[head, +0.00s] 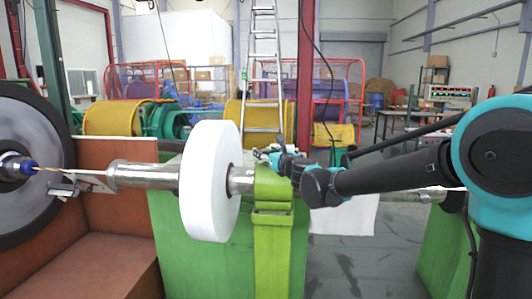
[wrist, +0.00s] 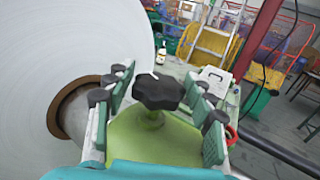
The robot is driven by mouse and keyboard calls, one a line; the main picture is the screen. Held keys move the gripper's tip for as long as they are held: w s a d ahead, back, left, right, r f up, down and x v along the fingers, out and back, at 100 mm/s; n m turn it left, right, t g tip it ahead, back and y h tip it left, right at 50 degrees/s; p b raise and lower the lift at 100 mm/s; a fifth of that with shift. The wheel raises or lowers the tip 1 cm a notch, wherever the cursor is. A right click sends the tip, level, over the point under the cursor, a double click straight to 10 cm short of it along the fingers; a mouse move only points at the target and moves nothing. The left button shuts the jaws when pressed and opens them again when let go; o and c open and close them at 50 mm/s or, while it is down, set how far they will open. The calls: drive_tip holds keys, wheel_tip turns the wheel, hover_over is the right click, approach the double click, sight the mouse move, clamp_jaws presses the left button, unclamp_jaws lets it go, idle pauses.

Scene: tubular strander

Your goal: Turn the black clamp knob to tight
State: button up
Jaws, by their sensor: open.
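The black clamp knob (wrist: 158,92) is a lobed star knob on a short stem above a green clamp block (wrist: 140,138), in the middle of the wrist view. My gripper (wrist: 160,98) is open, with one finger on each side of the knob and a visible gap on both sides. In the head view my gripper (head: 278,160) is above the green clamp stand (head: 272,230). The knob cannot be made out there behind my gripper.
A large white disc (head: 208,180) on a metal shaft (head: 145,174) stands close left of the clamp; it also fills the left of the wrist view (wrist: 65,60). A ladder (head: 262,80), yellow reels (head: 113,118) and a red frame (head: 335,90) stand behind.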

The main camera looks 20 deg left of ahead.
drive_tip(key=shift+w+a, duration=0.1)
drive_tip(key=shift+c, duration=0.2)
drive_tip(key=c, duration=0.9)
drive_tip(key=shift+m+t+h, duration=0.3)
drive_tip(key=shift+h, duration=0.1)
drive_tip(key=shift+a+m+t+h, duration=0.1)
drive_tip(key=shift+m+t+h, duration=0.5)
drive_tip(key=shift+h, duration=0.1)
drive_tip(key=m+t+h, duration=0.2)
drive_tip(key=m+h, duration=0.1)
drive_tip(key=h, duration=0.1)
drive_tip(key=shift+h, duration=0.4)
drive_tip(key=m+h, duration=0.4)
drive_tip(key=h, duration=0.1)
drive_tip(key=m+t+h, duration=0.1)
drive_tip(key=h, duration=0.2)
drive_tip(key=shift+d+m, duration=0.25)
drive_tip(key=shift+m, duration=0.15)
drive_tip(key=shift+h, duration=0.5)
